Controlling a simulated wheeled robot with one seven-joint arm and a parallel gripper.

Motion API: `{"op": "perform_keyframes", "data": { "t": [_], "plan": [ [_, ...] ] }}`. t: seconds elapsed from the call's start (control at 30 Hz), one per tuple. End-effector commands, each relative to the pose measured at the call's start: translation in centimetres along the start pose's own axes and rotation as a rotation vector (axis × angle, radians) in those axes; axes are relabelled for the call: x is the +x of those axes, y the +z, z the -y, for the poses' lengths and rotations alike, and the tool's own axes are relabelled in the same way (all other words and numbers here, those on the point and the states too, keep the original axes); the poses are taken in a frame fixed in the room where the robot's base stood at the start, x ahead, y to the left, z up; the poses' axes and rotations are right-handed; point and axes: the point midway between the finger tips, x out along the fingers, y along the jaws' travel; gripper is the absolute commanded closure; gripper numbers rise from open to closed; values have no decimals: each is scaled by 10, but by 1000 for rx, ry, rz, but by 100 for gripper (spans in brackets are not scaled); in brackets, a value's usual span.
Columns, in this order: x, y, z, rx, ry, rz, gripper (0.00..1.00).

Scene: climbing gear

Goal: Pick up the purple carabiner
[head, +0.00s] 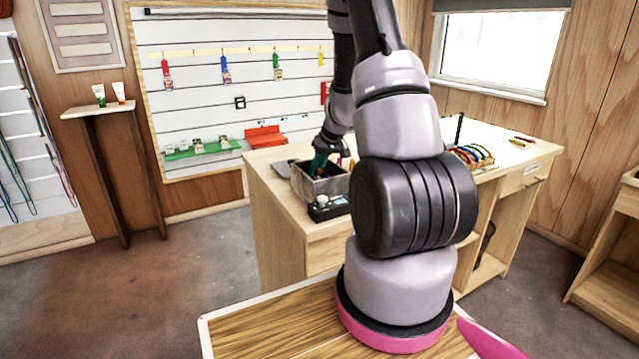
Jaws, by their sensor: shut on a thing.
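My gripper (322,160) is small and dark in the head view, pointing down at the grey open bin (322,187) on the wooden workbench. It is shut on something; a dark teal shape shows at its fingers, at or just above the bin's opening. I cannot tell whether that shape is the held thing or part of the fingers. I cannot make out a purple carabiner. Several coloured curved pieces stand in a rack (472,156) on the bench, partly hidden by my arm.
A black box (327,208) with small items sits in front of the bin. A screwdriver-like tool (522,140) lies at the bench's right. The slatted wall (210,100) behind holds hanging gear, a green shelf (202,149) and a red shelf (265,138). Floor at left is clear.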

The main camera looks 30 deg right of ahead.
Motion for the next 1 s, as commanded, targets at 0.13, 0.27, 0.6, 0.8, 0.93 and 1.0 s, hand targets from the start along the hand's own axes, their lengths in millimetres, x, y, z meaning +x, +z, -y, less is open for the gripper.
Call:
{"op": "perform_keyframes", "data": {
  "t": [0.13, 0.27, 0.6, 0.8, 0.93, 1.0],
  "plan": [
    [-1, -1, 0, -1, 0, -1, 100],
    [-11, -6, 2, -4, 1, -4, 100],
    [-71, -30, 16, -3, 1, -4, 100],
    [-89, -37, 19, -1, 1, -2, 100],
    [-91, -38, 19, 0, 0, 0, 100],
    [-91, -38, 19, 0, 0, 0, 100]
  ]
}}
